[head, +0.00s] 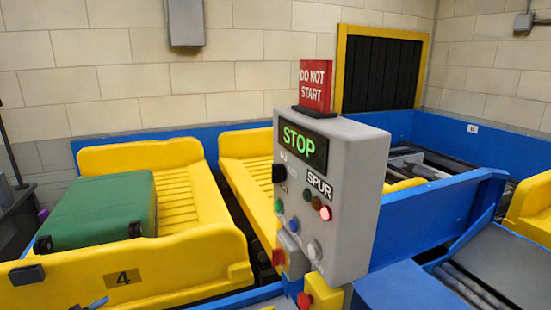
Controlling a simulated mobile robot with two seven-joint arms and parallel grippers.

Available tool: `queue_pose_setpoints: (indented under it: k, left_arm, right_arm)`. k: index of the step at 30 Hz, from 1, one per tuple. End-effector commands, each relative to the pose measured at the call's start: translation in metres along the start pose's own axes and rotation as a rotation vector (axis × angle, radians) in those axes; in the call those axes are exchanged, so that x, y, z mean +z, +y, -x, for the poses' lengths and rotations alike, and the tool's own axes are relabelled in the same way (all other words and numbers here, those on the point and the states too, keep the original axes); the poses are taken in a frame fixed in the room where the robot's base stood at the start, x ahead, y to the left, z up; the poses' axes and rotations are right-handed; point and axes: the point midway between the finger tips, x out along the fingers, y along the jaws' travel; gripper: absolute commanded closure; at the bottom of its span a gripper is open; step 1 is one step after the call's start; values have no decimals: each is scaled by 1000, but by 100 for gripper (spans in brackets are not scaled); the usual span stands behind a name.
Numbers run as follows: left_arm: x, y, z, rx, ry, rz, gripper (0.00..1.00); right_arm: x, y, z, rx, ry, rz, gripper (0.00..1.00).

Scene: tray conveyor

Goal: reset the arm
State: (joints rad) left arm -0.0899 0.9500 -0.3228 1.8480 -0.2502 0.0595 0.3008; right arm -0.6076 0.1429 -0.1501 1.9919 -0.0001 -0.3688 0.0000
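Neither of my grippers shows clearly in the head view, and I cannot make out either of my arms. A grey control box (350,215) stands in the middle. Its display (303,143) reads STOP in green letters. A label (319,184) reads SPUR, and a red light (325,213) below it is lit. A red sign (315,85) on top of the box reads DO NOT START. Several buttons and knobs sit on the box's front.
A green suitcase (100,212) lies in a yellow tray (150,268) marked 4. Another yellow tray (245,144) is partly hidden behind the box. A blue conveyor wall (430,215) runs to the right. A roller section (505,265) is at lower right. A yellow-framed dark opening (382,74) is in the back wall.

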Motion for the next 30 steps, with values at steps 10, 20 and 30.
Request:
queue_pose_setpoints:
  k: [10,20,30]
  left_arm:
    - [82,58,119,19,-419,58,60]
    - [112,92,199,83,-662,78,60]
    - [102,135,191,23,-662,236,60]
  right_arm:
    - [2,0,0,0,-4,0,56]
    - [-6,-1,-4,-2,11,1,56]
    - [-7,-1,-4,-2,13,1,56]
